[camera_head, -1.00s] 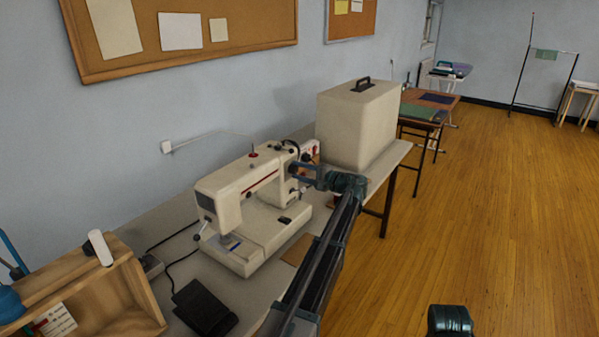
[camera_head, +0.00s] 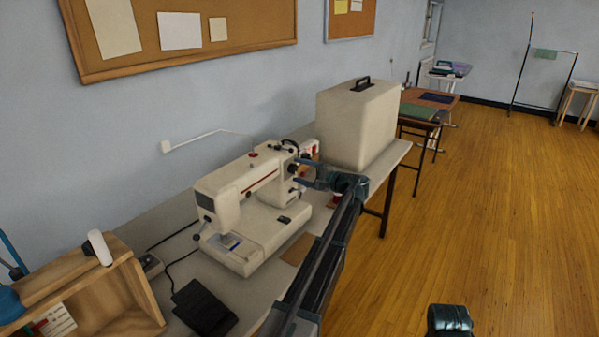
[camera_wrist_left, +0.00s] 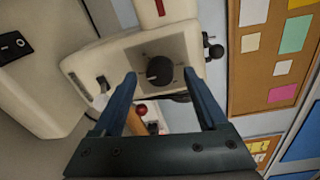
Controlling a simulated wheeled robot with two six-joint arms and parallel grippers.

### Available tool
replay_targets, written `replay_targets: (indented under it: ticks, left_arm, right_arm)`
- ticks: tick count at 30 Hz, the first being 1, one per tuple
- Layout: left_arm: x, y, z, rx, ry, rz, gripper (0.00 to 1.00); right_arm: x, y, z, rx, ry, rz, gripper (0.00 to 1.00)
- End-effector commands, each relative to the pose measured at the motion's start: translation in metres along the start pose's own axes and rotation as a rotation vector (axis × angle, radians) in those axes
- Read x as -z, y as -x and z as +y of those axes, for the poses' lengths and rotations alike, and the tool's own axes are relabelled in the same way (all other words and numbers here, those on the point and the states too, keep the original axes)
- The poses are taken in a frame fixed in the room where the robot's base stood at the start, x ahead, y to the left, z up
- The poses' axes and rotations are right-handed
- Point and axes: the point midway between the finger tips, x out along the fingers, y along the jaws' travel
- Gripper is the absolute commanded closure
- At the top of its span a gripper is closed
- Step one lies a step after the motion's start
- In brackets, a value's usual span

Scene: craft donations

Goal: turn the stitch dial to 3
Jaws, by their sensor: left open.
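The sewing machine (camera_head: 237,190) stands on the table, seen in the head view. In the left wrist view, the stitch dial (camera_wrist_left: 160,71) is a round dark knob on a grey square plate with small marks around it. Its setting is too small to read. My left gripper (camera_head: 298,172) is open at the right end of the machine. In the wrist view its two fingers (camera_wrist_left: 160,76) appear on either side of the dial, with gaps between them and the knob. I cannot tell how far the fingertips are from the panel. My right gripper's fingers are not visible.
A large cream case (camera_head: 358,125) stands close behind my left wrist. A dark foot pedal (camera_head: 204,308) and a wooden box (camera_head: 140,285) are at the near left. A cork board (camera_head: 190,30) hangs on the wall. The wooden floor (camera_head: 480,210) to the right is clear.

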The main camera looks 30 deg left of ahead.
Motion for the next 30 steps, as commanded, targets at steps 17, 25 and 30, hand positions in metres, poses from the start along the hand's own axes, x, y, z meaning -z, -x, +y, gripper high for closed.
replay_targets:
  ticks: [17,25,30]
  left_arm:
    - [0.000,0.112,0.000,0.001,0.000,0.004,0.25]
    - [0.000,0.132,0.000,0.000,0.000,0.002,0.25]
    - [0.000,0.133,0.000,0.000,0.000,0.001,0.25]
  right_arm:
    - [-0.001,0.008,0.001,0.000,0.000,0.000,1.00]
    - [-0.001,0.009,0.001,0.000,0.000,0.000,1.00]
    - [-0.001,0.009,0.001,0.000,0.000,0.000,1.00]
